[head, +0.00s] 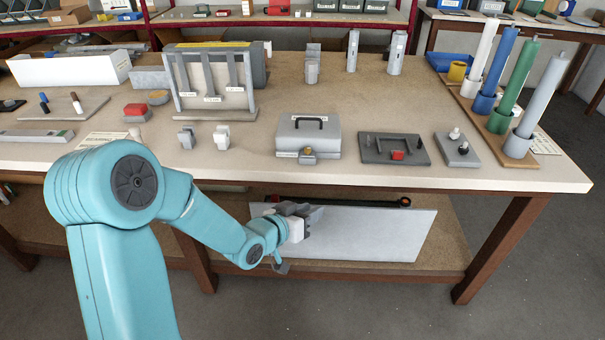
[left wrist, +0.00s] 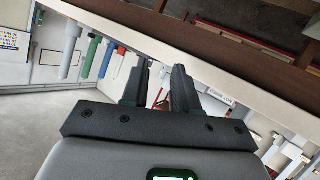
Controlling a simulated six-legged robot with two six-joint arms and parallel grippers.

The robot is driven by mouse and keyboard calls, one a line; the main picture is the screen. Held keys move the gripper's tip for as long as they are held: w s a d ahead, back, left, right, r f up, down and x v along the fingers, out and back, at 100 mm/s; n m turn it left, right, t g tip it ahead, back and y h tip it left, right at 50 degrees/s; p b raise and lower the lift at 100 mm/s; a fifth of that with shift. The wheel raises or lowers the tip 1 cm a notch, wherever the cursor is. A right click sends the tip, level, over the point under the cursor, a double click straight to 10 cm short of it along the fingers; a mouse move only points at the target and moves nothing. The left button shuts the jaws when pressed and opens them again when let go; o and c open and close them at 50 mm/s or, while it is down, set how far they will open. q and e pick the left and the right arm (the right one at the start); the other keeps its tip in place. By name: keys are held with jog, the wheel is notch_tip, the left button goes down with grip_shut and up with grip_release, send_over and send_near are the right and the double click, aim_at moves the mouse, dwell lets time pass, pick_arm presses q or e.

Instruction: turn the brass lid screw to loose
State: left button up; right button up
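A grey box (head: 300,132) with a black handle on its lid stands near the front edge of the workbench in the head view. A small brass piece (head: 308,154), which looks like the lid screw, sits at the middle of its front side. Its turn position is too small to tell. My left gripper (head: 310,216) is in front of the bench, below the tabletop edge and apart from the box. The left wrist view shows its two dark fingers (left wrist: 159,88) spread with a gap, nothing between them. My right gripper is not in view.
The bench front edge (head: 400,182) lies between my left gripper and the box. A dark tray with a red block (head: 397,155) stands right of the box, and small white and grey pieces (head: 221,137) stand left. A grey panel (head: 370,233) leans below on the lower shelf.

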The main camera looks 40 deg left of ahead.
aim_at(306, 152)
pick_arm(q)
jog(key=s+a+r+t+y+b, duration=0.2)
jog(key=a+r+t+y+b, duration=0.15)
jog(key=a+b, duration=0.65)
jog(key=shift+m+t+h, duration=0.35)
jog(key=shift+m+h, duration=0.05)
jog(key=shift+h, duration=0.15)
jog(key=w, duration=1)
jog(key=w+a+p, duration=0.1)
jog(key=w, duration=0.4)
jog(key=shift+w, duration=0.4)
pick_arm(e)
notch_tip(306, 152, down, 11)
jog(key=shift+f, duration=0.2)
pick_arm(q)
grip_shut()
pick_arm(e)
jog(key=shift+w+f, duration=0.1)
